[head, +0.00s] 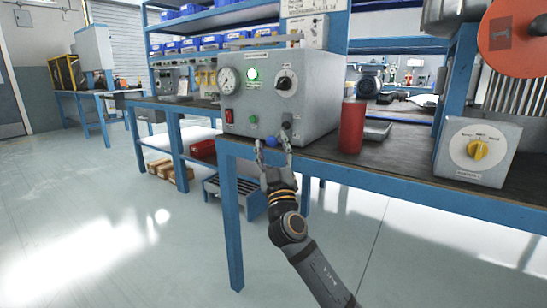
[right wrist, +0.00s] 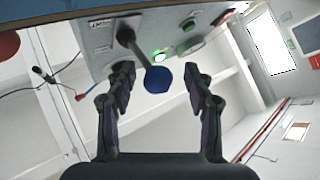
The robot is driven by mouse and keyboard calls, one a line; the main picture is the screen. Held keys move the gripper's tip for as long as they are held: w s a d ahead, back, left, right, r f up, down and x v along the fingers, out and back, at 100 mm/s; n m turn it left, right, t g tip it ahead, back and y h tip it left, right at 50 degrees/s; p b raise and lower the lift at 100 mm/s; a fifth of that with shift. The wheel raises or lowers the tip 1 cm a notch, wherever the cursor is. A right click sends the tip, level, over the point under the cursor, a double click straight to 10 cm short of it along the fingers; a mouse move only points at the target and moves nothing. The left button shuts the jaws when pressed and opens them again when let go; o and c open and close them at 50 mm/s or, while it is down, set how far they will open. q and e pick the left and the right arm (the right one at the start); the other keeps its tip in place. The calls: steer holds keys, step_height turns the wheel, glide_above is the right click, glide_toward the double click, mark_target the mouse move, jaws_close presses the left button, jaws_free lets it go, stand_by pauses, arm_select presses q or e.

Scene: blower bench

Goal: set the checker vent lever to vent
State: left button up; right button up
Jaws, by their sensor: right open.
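The checker (head: 315,95) is a grey box on the blue-framed bench, with a gauge, a lit green lamp, a black knob and a red switch on its front. Its vent lever ends in a blue ball (head: 271,142) low on the front. In the right wrist view the lever is a grey rod (right wrist: 140,52) running from a dark pivot to the blue ball (right wrist: 158,78). My right gripper (head: 273,146) is open, its fingers on either side of the ball with gaps visible in the wrist view. My left gripper is out of view.
A red cylinder (head: 352,127) stands on the bench just right of the checker. A grey box with a yellow knob (head: 477,150) sits further right. The bench's front edge (head: 400,186) runs beside my right arm. The floor in front is clear.

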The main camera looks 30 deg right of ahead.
steer(key=v, duration=1.1)
